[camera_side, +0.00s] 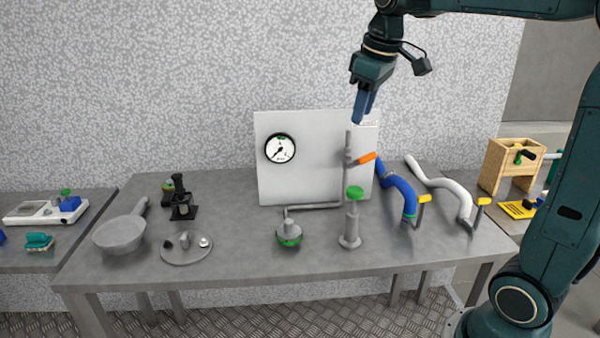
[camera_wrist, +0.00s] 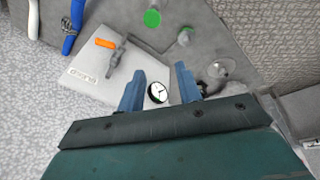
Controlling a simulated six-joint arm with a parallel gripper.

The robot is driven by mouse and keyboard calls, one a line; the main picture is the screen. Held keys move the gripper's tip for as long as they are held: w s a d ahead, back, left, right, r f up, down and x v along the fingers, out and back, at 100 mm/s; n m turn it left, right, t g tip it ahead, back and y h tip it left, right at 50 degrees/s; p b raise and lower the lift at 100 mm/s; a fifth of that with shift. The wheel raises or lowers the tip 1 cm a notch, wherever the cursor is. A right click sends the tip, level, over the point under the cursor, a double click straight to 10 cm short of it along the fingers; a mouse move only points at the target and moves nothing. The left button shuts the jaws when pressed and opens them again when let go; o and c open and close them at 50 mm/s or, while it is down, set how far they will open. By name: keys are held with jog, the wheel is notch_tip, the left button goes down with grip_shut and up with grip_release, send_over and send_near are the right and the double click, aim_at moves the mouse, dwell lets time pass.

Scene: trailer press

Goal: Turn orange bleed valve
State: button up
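The orange bleed valve handle (camera_side: 366,158) points right and slightly up from a grey vertical pipe (camera_side: 347,180) in front of the white panel (camera_side: 305,185). In the wrist view the orange handle (camera_wrist: 105,43) lies to the upper left of my fingers, clear of them. My gripper (camera_side: 363,118) hangs above the handle in the side view, with its blue fingers pointing down. In the wrist view my gripper (camera_wrist: 158,72) has its two fingers spread, with nothing held between them. The round gauge (camera_wrist: 158,92) shows in the gap, farther off.
A green knob (camera_side: 354,192) tops a grey cylinder below the valve. A green-ringed fitting (camera_side: 289,234) stands left of it. A blue hose (camera_side: 399,187) and a white hose (camera_side: 445,186) lie at the right, both with yellow handles. A pan (camera_side: 121,233) sits at the left.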

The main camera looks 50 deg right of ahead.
jog(key=s+a+f+m+t, duration=0.1)
jog(key=s+a+f+m, duration=0.2)
jog(key=s, duration=0.5)
jog(key=shift+a+f+m+t, duration=0.4)
jog(key=shift+a+m, duration=0.3)
jog(key=shift+a, duration=0.5)
jog(key=shift+w+d, duration=0.1)
jog(key=c, duration=0.7)
jog(key=shift+w+d+r, duration=0.15)
jog(key=shift+w+d, duration=0.1)
grip_shut()
jog(key=w+d+r+m+g+h, duration=0.2)
jog(key=w+d+m, duration=0.4)
jog(key=w+d, duration=0.8)
jog(key=shift+d+g, duration=0.8)
jog(key=shift+d, duration=0.15)
